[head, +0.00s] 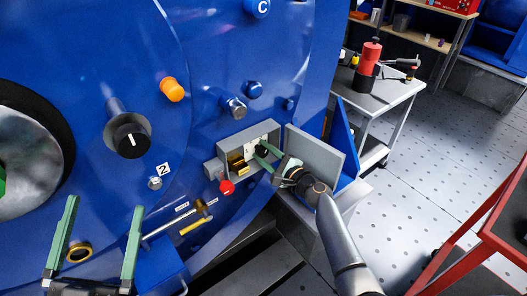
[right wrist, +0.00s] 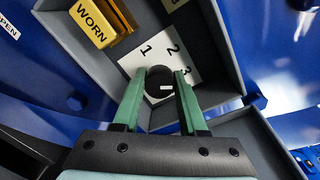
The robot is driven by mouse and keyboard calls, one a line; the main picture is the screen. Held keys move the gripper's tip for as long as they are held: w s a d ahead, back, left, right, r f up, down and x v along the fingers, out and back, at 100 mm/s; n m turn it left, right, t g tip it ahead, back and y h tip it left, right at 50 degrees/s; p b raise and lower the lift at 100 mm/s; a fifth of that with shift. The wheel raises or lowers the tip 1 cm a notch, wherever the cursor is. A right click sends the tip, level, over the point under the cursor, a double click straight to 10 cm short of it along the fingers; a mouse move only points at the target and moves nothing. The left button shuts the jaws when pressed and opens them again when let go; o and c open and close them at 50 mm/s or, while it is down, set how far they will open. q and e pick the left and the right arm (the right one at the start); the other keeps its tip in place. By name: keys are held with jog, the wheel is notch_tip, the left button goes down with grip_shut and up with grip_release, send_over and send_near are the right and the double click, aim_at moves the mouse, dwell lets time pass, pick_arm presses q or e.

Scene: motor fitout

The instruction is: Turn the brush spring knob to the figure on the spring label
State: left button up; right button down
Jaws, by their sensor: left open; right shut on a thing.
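The brush spring knob (right wrist: 158,76) is a small dark cylinder on a white dial plate (right wrist: 150,60) with the figures 1, 2 and 3. The plate sits inside a grey open box (head: 235,133) on the blue motor housing. My right gripper (head: 262,156) reaches into the box. In the right wrist view its green fingers (right wrist: 158,98) are shut on the knob, one on each side. A small pale mark shows on the knob; which figure it faces I cannot tell. My left gripper (head: 105,205) is open and empty at the lower left. I cannot read a spring label.
A yellow block marked WORN (right wrist: 92,22) sits beside the dial; the box's grey lid (head: 318,150) stands open to the right. A red ball knob (head: 227,187), a black knob (head: 128,136) and an orange knob (head: 172,89) stick out of the housing. A grey cart (head: 395,95) stands behind.

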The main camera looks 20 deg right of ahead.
jog(key=shift+s+f, duration=0.1)
jog(key=shift+f, duration=0.2)
jog(key=c, duration=0.8)
grip_release()
jog(key=shift+c, duration=0.2)
jog(key=o, duration=0.3)
jog(key=shift+r, duration=0.15)
jog(key=shift+o, duration=0.2)
